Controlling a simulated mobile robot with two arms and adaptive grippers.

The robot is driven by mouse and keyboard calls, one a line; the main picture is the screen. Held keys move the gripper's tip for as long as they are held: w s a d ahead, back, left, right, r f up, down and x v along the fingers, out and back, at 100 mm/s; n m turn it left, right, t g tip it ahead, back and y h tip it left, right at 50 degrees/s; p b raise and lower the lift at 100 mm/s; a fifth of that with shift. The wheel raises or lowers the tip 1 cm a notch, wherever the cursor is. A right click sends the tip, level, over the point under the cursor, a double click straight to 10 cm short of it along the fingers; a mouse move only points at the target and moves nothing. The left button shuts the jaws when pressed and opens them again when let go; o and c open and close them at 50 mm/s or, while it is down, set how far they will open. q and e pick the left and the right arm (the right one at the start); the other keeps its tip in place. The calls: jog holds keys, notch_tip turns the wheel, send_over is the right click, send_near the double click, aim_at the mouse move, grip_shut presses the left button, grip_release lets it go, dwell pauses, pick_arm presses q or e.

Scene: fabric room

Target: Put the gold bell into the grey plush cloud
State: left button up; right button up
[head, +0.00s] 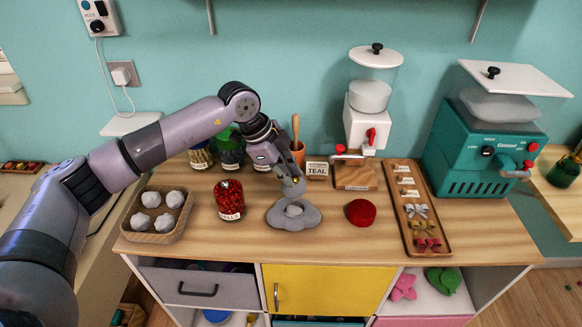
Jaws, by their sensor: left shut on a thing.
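My left gripper (293,187) reaches down from the upper left and is just over the back of the cloud. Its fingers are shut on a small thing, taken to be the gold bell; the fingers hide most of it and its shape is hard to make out. Whether it touches the cloud I cannot tell. My right gripper is not in view.
A red jar (229,200) stands left of the cloud and a red round object (361,212) lies to its right. A wooden tray (152,237) holds several white lumps. A long tray (431,249) holds bows.

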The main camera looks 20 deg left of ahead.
aim_at(287, 197)
pick_arm(q)
notch_tip(287, 197, down, 7)
jog(key=b, duration=0.5)
jog(key=shift+a+f, duration=0.1)
jog(key=shift+f, duration=0.05)
jog(key=shift+f+b, duration=0.6)
jog(key=shift+b, duration=0.05)
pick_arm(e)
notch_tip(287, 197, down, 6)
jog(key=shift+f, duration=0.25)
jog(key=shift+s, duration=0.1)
pick_arm(q)
jog(key=o, duration=0.4)
jog(key=shift+c, duration=0.2)
jog(key=o, duration=0.4)
jog(key=shift+r, duration=0.2)
jog(key=v, duration=1.1)
jog(key=shift+s+a+r, duration=0.1)
jog(key=shift+a+r, duration=0.05)
jog(key=shift+r, duration=0.2)
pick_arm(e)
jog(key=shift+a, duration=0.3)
